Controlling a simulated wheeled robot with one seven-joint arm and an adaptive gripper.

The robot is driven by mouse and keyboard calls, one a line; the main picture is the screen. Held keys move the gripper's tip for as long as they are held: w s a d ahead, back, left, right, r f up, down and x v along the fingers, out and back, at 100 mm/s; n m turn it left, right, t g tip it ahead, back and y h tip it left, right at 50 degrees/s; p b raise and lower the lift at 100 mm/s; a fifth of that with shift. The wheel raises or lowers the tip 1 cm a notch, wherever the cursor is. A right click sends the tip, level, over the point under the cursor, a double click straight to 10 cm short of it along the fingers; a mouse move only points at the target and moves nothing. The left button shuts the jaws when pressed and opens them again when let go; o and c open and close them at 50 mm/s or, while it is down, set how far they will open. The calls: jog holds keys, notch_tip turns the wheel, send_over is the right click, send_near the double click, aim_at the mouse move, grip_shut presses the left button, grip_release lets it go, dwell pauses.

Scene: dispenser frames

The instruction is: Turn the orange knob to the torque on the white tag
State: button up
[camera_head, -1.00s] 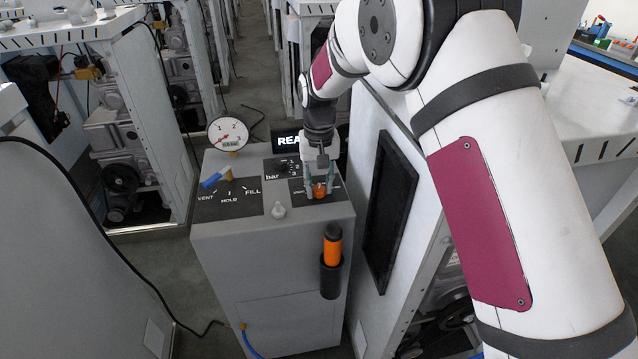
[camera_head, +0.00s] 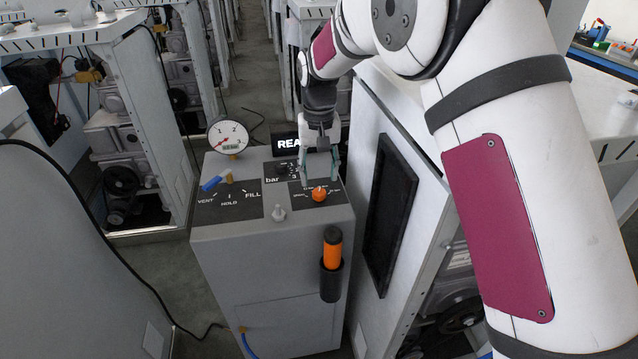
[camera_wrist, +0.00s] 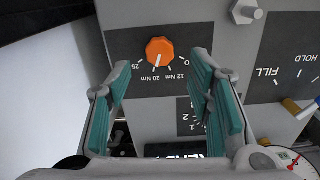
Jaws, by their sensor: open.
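The orange knob (camera_head: 319,194) sits on a dark dial plate on top of the grey console. In the wrist view the knob (camera_wrist: 160,51) shows a white pointer line directed down and slightly left, close to the "20 Nm" mark. Marks for 25, 12 Nm and 0 also show around it. My gripper (camera_head: 320,180) is just above and behind the knob, apart from it. In the wrist view its teal-padded fingers (camera_wrist: 160,72) are spread wide with nothing between them. I cannot make out a white tag in either view.
The console (camera_head: 275,250) also carries a pressure gauge (camera_head: 229,137), a blue-handled lever (camera_head: 212,183), a grey stud (camera_head: 279,213) and a display (camera_head: 287,143). An orange-handled tool (camera_head: 332,252) stands in a front holder. A white cabinet (camera_head: 358,190) stands close on the right.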

aim_at(319, 191)
notch_tip(319, 191, up, 7)
dwell(0.3)
jog(key=shift+s+r, duration=0.1)
